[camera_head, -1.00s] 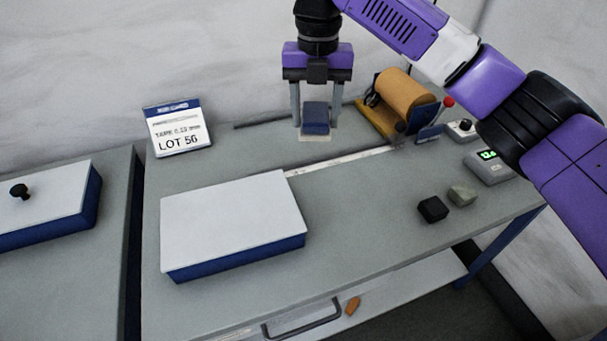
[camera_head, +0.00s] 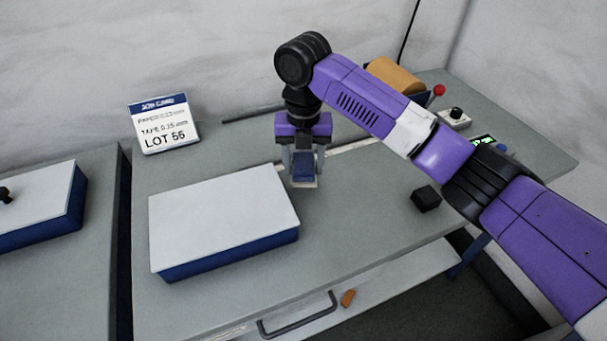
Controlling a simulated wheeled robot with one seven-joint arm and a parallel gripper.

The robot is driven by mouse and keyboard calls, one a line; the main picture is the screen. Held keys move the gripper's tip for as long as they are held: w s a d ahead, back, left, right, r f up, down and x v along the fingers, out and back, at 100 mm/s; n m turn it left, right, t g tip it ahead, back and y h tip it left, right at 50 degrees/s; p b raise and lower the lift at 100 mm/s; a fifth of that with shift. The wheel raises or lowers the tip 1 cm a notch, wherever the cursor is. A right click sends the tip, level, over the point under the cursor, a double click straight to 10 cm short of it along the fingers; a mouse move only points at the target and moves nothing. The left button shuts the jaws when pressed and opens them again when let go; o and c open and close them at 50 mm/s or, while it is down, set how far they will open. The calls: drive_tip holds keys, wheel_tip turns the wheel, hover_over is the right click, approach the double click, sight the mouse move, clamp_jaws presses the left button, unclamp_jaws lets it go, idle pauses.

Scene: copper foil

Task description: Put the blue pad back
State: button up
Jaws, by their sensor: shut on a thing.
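My gripper (camera_head: 304,172) is shut on the blue pad (camera_head: 303,164), a small blue block with a pale underside, held between its two grey fingers. It points down over the bench (camera_head: 345,220), just right of the far right corner of the white-topped blue box (camera_head: 225,215). The pad looks roughly level. I cannot tell how far it is above the bench top.
A lot sign (camera_head: 163,125) stands at the back left. A black block (camera_head: 426,198) sits to the right. An orange roll (camera_head: 395,75) and a red-knobbed device (camera_head: 439,90) are partly behind my arm. Another white-topped box (camera_head: 40,205) is on the left bench.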

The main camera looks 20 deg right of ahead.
sight(304, 163)
drive_tip(key=shift+f, duration=1.95)
drive_tip(key=shift+f, duration=0.2)
drive_tip(key=o, duration=1.3)
drive_tip(key=shift+r, duration=0.1)
wheel_tip(304, 163, up, 12)
drive_tip(key=shift+r, duration=0.1)
